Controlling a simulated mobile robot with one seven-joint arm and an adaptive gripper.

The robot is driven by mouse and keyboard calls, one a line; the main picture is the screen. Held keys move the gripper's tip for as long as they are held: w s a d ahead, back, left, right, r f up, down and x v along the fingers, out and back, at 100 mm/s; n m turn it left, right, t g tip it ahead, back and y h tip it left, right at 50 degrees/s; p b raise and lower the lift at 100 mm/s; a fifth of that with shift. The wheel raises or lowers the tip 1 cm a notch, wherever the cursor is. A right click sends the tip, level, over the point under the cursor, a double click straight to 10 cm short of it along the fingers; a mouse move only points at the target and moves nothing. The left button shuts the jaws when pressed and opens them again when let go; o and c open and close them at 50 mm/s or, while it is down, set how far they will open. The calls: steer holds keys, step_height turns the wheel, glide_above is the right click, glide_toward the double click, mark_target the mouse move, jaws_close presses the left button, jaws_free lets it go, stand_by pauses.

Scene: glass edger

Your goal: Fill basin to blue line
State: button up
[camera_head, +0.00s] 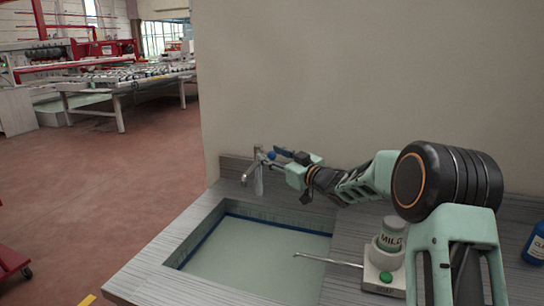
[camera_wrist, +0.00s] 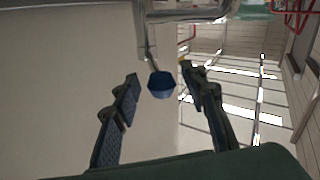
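The basin (camera_head: 192,245) is sunk in the grey counter and has a blue line (camera_head: 275,222) around its inner walls. A pale green surface (camera_head: 255,262) fills its floor area, its edge close below the line; I cannot tell how deep it is. A metal tap (camera_head: 258,168) stands at the back edge, its spout angled left; I cannot tell if water runs. My gripper (camera_head: 283,157) is at the blue tap knob (camera_head: 271,155). In the wrist view, my gripper (camera_wrist: 160,74) is open, its fingers apart on either side of the blue knob (camera_wrist: 161,85), with gaps visible.
A white dispenser with a green button (camera_head: 386,277) and a metal spout (camera_head: 328,261) reaching over the basin stands right of it. A blue bottle (camera_head: 535,243) is at the far right. A plain wall (camera_head: 370,80) rises behind the counter. Open floor lies left.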

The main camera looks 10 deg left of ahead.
steer(key=v, duration=1.2)
